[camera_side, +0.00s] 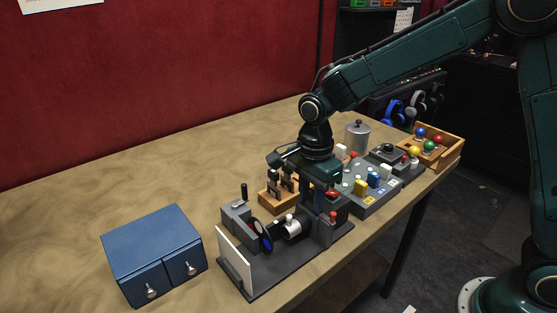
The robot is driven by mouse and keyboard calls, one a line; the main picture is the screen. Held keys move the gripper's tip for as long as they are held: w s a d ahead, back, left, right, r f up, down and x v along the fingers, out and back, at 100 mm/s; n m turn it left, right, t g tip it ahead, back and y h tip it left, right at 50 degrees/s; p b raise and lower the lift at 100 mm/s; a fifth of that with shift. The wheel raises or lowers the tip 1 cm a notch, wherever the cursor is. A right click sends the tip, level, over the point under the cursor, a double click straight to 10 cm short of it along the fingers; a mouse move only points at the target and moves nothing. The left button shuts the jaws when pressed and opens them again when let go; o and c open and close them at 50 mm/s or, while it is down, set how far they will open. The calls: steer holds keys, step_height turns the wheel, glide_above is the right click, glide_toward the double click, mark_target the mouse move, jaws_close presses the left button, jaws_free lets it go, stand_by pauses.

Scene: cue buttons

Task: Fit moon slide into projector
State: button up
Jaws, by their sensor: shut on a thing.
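The projector (291,229) is a dark unit with a silver lens barrel, on a dark base plate. A dark round disc with a blue patch (264,236) stands in front of the barrel. A white screen (234,259) stands at the plate's front left end. My gripper (314,200) points down at the projector's rear part, above or at its housing. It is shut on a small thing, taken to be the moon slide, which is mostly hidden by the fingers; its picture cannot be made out. A wooden rack (267,200) with several dark upright pieces stands just left of my gripper.
A blue two-drawer box (153,254) stands at the front left. A grey panel with coloured blocks (366,194), a metal pot (357,136) and a wooden tray of coloured balls (444,152) lie to the right. The table's left and back are clear.

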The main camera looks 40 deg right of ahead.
stand_by(0.3)
steer(key=o, duration=1.1)
steer(key=shift+c, duration=0.6)
steer(key=shift+o, duration=0.5)
steer(key=shift+s+f, duration=0.1)
steer(key=shift+r, duration=3.55)
